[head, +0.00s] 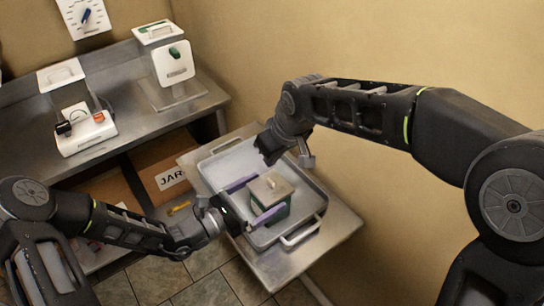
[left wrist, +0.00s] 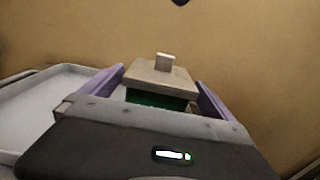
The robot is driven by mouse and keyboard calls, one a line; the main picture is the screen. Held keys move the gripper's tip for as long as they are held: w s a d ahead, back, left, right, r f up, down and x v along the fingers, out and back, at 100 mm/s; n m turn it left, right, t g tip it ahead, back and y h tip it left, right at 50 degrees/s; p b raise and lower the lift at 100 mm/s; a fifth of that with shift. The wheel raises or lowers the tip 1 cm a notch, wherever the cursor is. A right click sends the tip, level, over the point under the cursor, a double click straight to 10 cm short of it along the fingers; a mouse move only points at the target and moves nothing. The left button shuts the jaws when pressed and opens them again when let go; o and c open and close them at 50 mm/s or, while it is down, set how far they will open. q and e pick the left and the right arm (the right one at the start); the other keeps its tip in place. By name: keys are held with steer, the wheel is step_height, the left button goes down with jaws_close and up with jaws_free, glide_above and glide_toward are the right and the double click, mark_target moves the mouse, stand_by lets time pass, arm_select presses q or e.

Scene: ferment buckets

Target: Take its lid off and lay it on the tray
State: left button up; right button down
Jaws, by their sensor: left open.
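A small green bucket (head: 282,211) with a beige square lid (head: 271,184) stands inside the grey tray (head: 222,149). The lid has a small block handle on top. In the left wrist view the lid (left wrist: 160,78) sits on the green bucket (left wrist: 157,98). My left gripper (head: 254,200) is open, with one purple finger on each side of the bucket, just below lid level. I cannot tell whether the fingers touch it. My right gripper (head: 275,150) hangs over the tray's far rim; its fingers are not clear.
The tray lies on a metal side table (head: 345,222) against the wall. A steel bench (head: 120,85) at the left bears white containers and a device (head: 87,132) with a red part. A cardboard box (head: 165,165) marked JAR stands below. The tray's left part is free.

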arm_select(q)
steer(key=p+v, duration=0.1)
steer(key=v, duration=0.5)
steer(key=shift+s+a, duration=0.1)
steer(key=shift+s, duration=0.05)
stand_by(0.9)
